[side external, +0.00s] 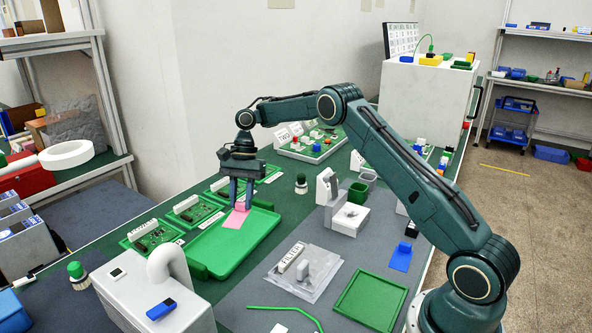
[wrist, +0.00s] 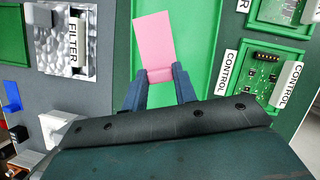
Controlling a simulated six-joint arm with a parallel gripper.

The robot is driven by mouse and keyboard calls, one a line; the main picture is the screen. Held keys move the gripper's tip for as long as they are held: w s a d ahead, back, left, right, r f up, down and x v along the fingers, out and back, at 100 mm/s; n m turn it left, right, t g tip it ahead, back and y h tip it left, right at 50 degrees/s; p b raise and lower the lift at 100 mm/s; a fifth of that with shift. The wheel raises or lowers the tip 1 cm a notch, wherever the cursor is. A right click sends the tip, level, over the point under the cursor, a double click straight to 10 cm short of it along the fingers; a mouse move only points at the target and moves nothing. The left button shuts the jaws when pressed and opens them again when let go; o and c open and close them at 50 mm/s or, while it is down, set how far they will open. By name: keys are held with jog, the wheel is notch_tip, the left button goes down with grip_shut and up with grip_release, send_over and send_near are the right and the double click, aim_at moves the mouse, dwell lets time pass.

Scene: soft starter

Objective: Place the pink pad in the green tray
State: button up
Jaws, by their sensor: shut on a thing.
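The pink pad (side external: 238,214) is between the fingertips of my gripper (side external: 238,203), over the far part of the green tray (side external: 220,255). In the wrist view the pad (wrist: 153,42) extends out beyond the two blue fingers of my gripper (wrist: 160,78), which are shut on its near end. The green tray (wrist: 198,35) lies behind and around the pad in that view. I cannot tell whether the pad touches the tray floor or is held just above it.
Green circuit boards labelled CONTROL (wrist: 265,72) lie along one side of the tray. A FILTER packet (side external: 300,268), a second, smaller green tray (side external: 370,298) and a blue piece (side external: 401,257) lie on the grey mat. A white housing with a pipe (side external: 155,290) stands in front.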

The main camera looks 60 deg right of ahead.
aim_at(238, 234)
jog(key=m, duration=0.1)
jog(key=w+r+m+t, duration=0.1)
jog(key=m, duration=0.1)
jog(key=shift+f, duration=3.95)
jog(key=shift+f, duration=0.1)
jog(key=o, duration=0.9)
jog(key=shift+o, duration=0.2)
jog(key=v, duration=0.7)
jog(key=shift+r, duration=0.35)
